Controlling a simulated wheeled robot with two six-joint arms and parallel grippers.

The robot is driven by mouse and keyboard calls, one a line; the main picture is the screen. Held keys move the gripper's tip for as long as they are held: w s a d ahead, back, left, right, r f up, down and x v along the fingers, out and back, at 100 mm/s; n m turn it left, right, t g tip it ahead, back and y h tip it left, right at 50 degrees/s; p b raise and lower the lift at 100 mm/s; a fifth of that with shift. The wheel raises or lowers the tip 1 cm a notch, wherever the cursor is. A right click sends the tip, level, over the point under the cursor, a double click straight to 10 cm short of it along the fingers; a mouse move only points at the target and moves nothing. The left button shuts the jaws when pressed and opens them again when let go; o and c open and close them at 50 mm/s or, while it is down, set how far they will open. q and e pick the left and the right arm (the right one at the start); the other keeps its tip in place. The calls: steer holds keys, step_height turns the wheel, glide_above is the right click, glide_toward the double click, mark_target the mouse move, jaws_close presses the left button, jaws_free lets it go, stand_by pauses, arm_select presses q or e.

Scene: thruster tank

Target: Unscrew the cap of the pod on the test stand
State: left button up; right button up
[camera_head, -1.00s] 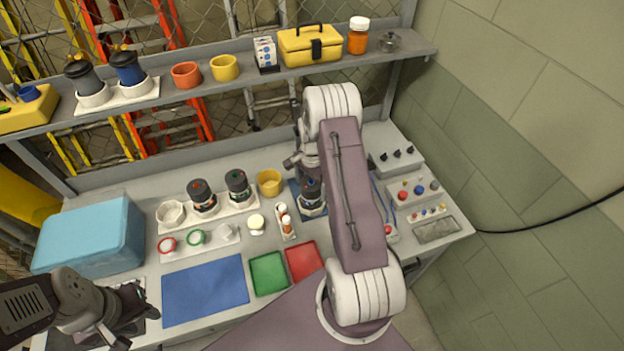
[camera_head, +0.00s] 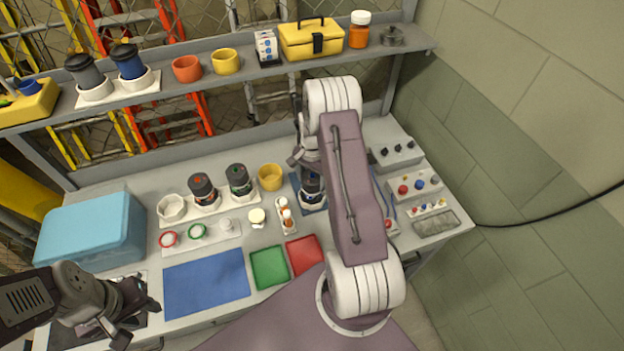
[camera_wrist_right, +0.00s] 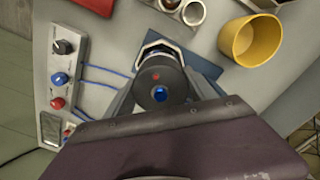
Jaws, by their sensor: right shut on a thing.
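The pod (camera_head: 311,183) is a dark cylinder upright on the test stand, a blue base plate (camera_head: 312,206) with a white socket, and is partly hidden by my right arm. In the right wrist view its round dark cap (camera_wrist_right: 158,76) shows a red mark and a blue centre, with the white-rimmed socket behind it. My right gripper (camera_wrist_right: 162,92) has its dark fingers on both sides of the cap and is shut on it. I cannot tell whether the cap is loose. My left gripper (camera_head: 136,318) is open and empty at the table's front left.
A yellow cup (camera_head: 270,177) and two more dark pods in a white rack (camera_head: 222,206) stand left of the stand. Control boxes with knobs (camera_head: 418,186) are to its right. Blue (camera_head: 206,284), green and red mats lie in front. A shelf (camera_head: 200,88) runs behind.

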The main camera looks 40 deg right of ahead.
mark_target(312, 175)
steer(key=shift+r+p, duration=2.05)
steer(key=shift+r, duration=0.7)
